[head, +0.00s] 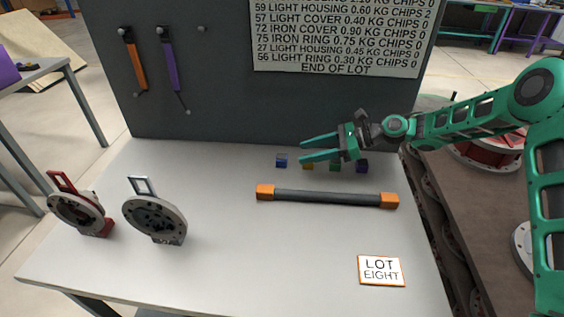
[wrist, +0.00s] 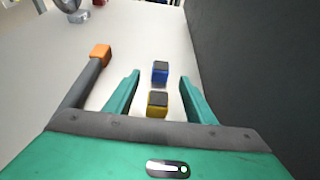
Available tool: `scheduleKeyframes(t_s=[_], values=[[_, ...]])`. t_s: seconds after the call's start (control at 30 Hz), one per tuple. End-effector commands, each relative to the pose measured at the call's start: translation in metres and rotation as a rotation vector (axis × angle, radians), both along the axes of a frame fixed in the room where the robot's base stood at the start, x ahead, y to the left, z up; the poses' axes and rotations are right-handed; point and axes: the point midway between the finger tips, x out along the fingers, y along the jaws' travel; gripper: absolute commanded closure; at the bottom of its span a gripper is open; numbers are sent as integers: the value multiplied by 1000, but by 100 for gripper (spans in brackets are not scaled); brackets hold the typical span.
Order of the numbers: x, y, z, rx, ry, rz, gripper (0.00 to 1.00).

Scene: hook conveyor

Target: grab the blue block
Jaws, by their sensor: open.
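The blue block (head: 281,160) sits on the white table near the back panel, at the left end of a short row of small blocks. In the wrist view the blue block (wrist: 160,72) lies just beyond the fingertips, roughly centred between them. My gripper (head: 301,149) is open and empty, its fingers pointing left toward the blue block, above the row. In the wrist view a yellow block (wrist: 157,104) is between the open fingers (wrist: 160,80), nearer to my palm. It does not appear gripped.
A green block (head: 335,166) and a purple block (head: 362,167) continue the row to the right. A dark bar with orange ends (head: 325,197) lies in front. Two round housings (head: 153,218) stand at left. The grey back panel (head: 220,90) rises close behind the blocks.

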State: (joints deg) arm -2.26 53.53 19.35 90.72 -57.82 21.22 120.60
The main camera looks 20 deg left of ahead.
Motion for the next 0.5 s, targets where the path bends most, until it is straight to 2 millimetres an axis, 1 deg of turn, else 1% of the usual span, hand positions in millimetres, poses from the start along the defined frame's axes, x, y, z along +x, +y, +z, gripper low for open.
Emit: scheduleKeyframes(t_s=[0.03,0.2,0.43,0.5], values=[[-3,9,-4,-1,0,4,50],[-7,28,-13,-3,-1,2,50],[-10,41,-19,-4,-2,2,50],[-12,49,-23,-3,-3,4,50]])
